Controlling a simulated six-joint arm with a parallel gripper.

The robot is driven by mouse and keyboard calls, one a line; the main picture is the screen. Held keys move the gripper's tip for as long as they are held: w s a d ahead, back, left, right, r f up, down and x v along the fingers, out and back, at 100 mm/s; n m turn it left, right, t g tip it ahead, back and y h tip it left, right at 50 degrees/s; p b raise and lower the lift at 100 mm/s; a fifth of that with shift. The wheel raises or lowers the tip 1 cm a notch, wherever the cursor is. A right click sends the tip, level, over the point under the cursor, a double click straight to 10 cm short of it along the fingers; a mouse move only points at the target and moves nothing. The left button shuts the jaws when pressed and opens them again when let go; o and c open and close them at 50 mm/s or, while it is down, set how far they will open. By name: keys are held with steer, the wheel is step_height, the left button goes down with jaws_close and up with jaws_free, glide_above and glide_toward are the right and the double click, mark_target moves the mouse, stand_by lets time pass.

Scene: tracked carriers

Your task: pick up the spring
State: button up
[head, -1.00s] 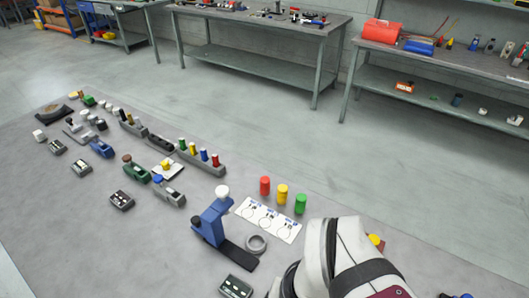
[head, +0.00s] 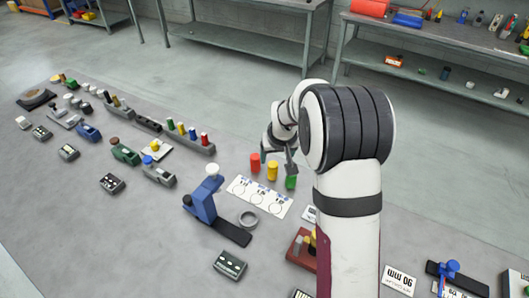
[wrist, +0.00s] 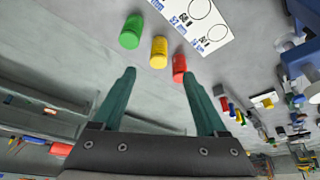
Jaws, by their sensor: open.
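In the wrist view the green (wrist: 131,32), yellow (wrist: 158,52) and red (wrist: 179,68) cylinders lie beyond my fingertips. My gripper (head: 278,153) is open and empty, above and just behind the row. In the wrist view its gripper fingers (wrist: 158,76) are wide apart, the yellow cylinder between their lines and the red near the right tip.
A white card (head: 258,197) with printed circles lies in front of the cylinders. A brown block (head: 301,250) with yellow parts lies nearer.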

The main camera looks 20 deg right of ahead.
mark_target(274, 166)
steer(key=x, duration=0.5)
steer(key=shift+f, duration=0.35)
steer(key=x, duration=0.5)
steer(key=shift+w+d+f, duration=0.2)
steer(key=shift+w+d, duration=0.05)
steer(key=shift+w, duration=0.25)
jaws_close()
